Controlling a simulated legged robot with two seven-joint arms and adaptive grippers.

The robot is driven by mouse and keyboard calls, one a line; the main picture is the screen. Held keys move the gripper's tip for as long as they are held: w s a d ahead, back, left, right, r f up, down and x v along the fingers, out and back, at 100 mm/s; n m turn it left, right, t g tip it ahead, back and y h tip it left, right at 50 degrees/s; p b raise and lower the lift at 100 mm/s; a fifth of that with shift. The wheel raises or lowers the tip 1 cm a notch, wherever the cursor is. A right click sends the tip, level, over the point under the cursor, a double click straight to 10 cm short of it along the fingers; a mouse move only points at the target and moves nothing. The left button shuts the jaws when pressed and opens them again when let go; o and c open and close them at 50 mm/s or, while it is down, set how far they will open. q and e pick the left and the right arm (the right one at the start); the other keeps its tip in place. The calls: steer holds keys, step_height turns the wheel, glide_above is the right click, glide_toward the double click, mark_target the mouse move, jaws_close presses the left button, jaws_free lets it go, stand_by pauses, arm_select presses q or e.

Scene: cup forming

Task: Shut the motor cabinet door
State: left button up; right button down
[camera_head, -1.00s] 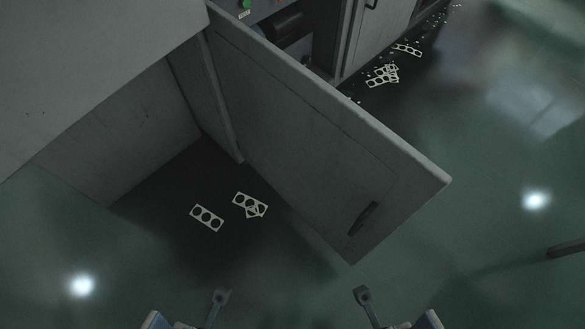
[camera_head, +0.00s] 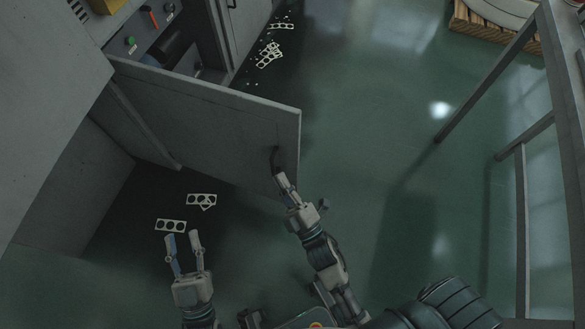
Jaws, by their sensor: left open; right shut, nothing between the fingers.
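The grey motor cabinet door (camera_head: 205,115) stands open, swung out from the cabinet at the upper left. Its dark handle (camera_head: 277,158) is near the door's free end. My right gripper (camera_head: 280,180) is shut with nothing between its fingers, at the door's outer face just below the handle. Its tips overlap the handle's lower end in the view; I cannot tell whether they touch it. My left gripper (camera_head: 183,242) is open and empty, low in front of the door over the floor.
Perforated strips (camera_head: 171,225) lie on the floor below the door, and more (camera_head: 268,55) lie by the machine at the top. The open cabinet bay holds a green button (camera_head: 130,40). A metal frame (camera_head: 520,160) stands at the right. The middle-right floor is clear.

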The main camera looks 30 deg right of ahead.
step_height(320, 180, down, 8)
steer(key=s+d+n+g+h+p, duration=0.2)
steer(key=s+n+g+h+p, duration=0.1)
steer(key=n+g+p, duration=0.1)
steer(key=b, duration=0.1)
glide_toward(280, 148)
steer(key=w+a, duration=0.3)
steer(key=w, duration=0.1)
arm_select(q)
steer(key=shift+s+a+f+g+y+b, duration=0.15)
steer(key=shift+s+f+g, duration=0.45)
steer(key=shift+s+f, duration=0.1)
steer(key=shift+s+a+f+g+y+b, duration=0.1)
steer(key=shift+s+f+g+y+b, duration=0.05)
steer(key=shift+s+f+g, duration=0.45)
arm_select(e)
steer(key=shift+w+d+r, duration=0.1)
steer(key=shift+w+d, duration=0.45)
steer(key=shift+d, duration=0.25)
steer(key=shift+w+d+r, duration=0.15)
steer(key=shift+w+d, duration=0.4)
steer(key=shift+d, duration=0.25)
arm_select(q)
steer(key=shift+s, duration=0.1)
